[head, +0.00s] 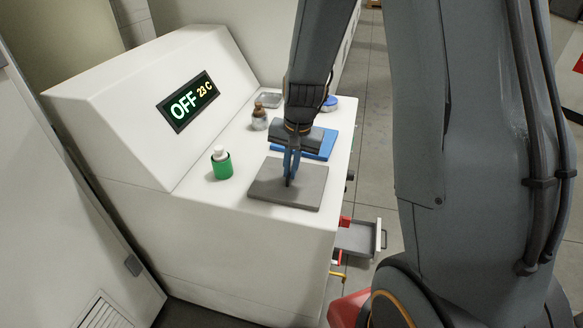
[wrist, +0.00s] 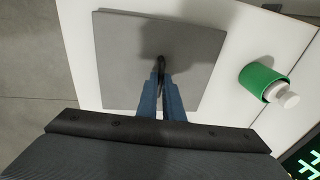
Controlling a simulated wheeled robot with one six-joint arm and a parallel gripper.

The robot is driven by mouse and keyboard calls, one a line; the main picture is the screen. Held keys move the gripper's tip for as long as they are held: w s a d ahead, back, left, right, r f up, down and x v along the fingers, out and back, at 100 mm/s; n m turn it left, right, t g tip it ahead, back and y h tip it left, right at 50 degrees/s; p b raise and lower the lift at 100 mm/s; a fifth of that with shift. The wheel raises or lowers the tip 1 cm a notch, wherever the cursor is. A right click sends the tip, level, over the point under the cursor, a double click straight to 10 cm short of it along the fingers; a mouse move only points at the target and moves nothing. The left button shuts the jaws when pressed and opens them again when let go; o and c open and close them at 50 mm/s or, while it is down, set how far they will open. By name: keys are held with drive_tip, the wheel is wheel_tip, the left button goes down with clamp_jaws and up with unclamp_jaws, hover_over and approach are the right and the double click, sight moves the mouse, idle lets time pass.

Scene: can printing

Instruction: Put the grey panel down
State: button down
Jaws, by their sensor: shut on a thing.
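The grey panel (head: 308,190) is a flat square plate at the front of the white machine's top. It looks level and very close to the surface; I cannot tell whether it touches. My gripper (head: 290,178) points down over its middle, with blue fingers shut on a small dark handle that stands up from the panel. In the wrist view the panel (wrist: 120,60) fills the upper middle, and my gripper's fingertips (wrist: 161,75) close on the dark handle (wrist: 161,62). The fingers partly hide the handle.
A green can with a white top (head: 222,165) stands left of the panel. A blue panel (head: 318,148) lies behind it, partly hidden by my arm. A brown bottle (head: 259,118), a grey dish (head: 269,100) and a display (head: 189,102) reading OFF 23 C are farther back. An open drawer (head: 355,240) sticks out at right.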

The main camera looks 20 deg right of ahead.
sight(295, 183)
drive_tip(key=c, duration=1.9)
unclamp_jaws()
wheel_tip(295, 183, up, 12)
drive_tip(key=s+f+b, duration=0.1)
drive_tip(key=s+b, duration=0.1)
drive_tip(key=b, duration=0.1)
drive_tip(key=s+a+f+n, duration=0.1)
drive_tip(key=s+f+n, duration=0.5)
drive_tip(key=s, duration=0.5)
drive_tip(key=shift+s+n+h, duration=0.4)
drive_tip(key=shift+f, duration=0.1)
